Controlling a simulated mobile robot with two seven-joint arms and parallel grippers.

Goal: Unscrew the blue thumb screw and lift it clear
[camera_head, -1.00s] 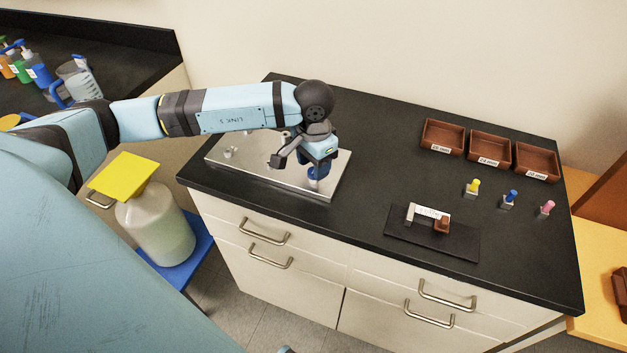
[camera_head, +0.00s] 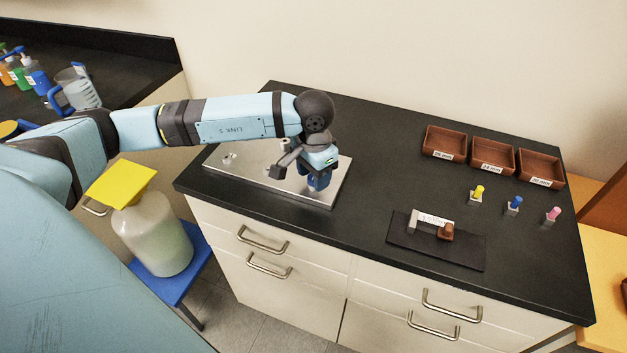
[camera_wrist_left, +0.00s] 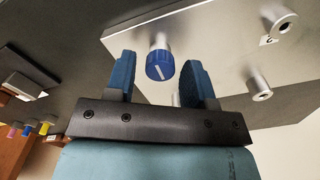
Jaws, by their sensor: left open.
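The blue thumb screw (camera_wrist_left: 160,66) has a round knob with a white line and sits on a metal post on the silver plate (camera_wrist_left: 225,50). In the left wrist view the knob shows between the two blue fingers of my left gripper (camera_wrist_left: 159,72), with a gap on both sides. In the head view my left gripper (camera_head: 319,181) points down at the right part of the silver plate (camera_head: 240,173). It is open. The screw cannot be told apart from the blue fingers there. My right gripper is not in view.
Right of the plate, a black mat (camera_head: 465,258) holds a small gauge. Yellow (camera_head: 479,191), blue (camera_head: 515,203) and pink (camera_head: 553,214) pegs stand before brown trays (camera_head: 493,157). The counter between is clear.

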